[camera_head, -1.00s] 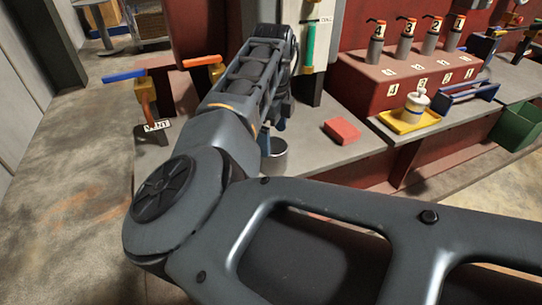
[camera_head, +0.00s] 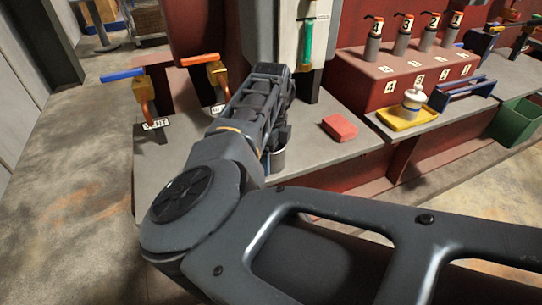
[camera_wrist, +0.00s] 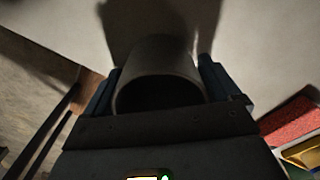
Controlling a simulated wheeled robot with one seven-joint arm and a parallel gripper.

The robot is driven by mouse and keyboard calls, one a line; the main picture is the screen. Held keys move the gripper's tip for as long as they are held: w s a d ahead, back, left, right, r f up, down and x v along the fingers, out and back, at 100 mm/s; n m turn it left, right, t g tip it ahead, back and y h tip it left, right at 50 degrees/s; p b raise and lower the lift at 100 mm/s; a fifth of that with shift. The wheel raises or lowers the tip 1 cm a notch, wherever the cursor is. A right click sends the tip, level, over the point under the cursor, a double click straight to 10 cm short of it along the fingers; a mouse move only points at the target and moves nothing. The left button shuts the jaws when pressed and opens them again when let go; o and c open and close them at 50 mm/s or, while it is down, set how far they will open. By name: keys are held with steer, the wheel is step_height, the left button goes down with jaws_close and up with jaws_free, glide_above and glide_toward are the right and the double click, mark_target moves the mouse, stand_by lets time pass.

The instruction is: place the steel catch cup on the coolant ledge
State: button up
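The steel catch cup (camera_head: 278,160) is on the grey ledge (camera_head: 310,154), partly hidden behind my arm and gripper. In the wrist view the cup (camera_wrist: 160,62) is upright, with its dark open mouth toward the camera. My gripper (camera_head: 276,142) is down at the cup, and its two blue-grey fingers (camera_wrist: 160,85) stand on either side of the wall. I see no clear gap between fingers and cup, but cannot tell whether they grip it. No label naming the coolant ledge is readable.
A red block (camera_head: 340,128) lies right of the cup. A yellow tray (camera_head: 400,123) with a white bottle (camera_head: 413,101), a blue rack (camera_head: 466,93) and a green bin (camera_head: 517,122) are further right. Valves with an orange handle (camera_head: 200,60) and a blue handle (camera_head: 123,75) stand at left.

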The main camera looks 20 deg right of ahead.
steer(key=c, duration=0.9)
steer(key=shift+r, duration=0.15)
